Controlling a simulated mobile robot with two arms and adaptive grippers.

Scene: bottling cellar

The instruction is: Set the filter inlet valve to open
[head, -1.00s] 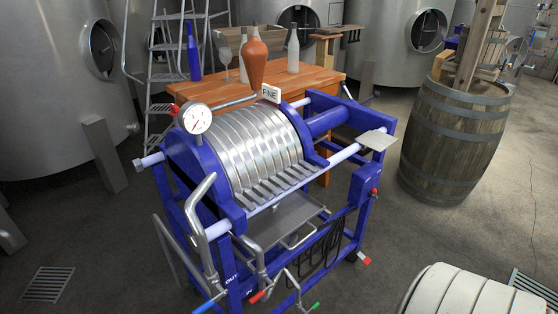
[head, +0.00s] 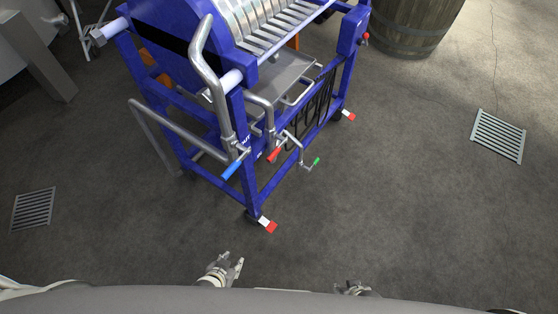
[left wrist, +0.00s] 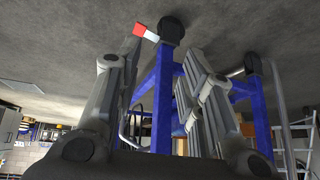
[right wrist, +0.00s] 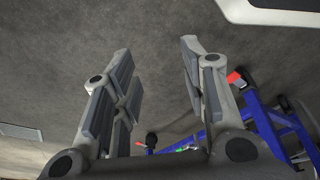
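The blue filter frame (head: 249,175) stands ahead of me in the head view. A red valve handle (head: 274,155) sits on the pipework at its near end; the earlier head view shows it by the IN label. A blue handle (head: 232,170) lies to its left and a green one (head: 316,161) to its right. My left gripper (head: 233,262) is open and empty, low in front of the frame. My right gripper (head: 354,287) is open and empty, further right near the bottom edge. Neither touches the filter. The exact valve position is hard to tell.
Red-and-white tabs (head: 268,226) stick out at the frame's wheels. Bent metal pipes (head: 207,62) rise at its near end. Floor grates (head: 498,136) lie to both sides. A barrel (head: 404,22) stands at the back right.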

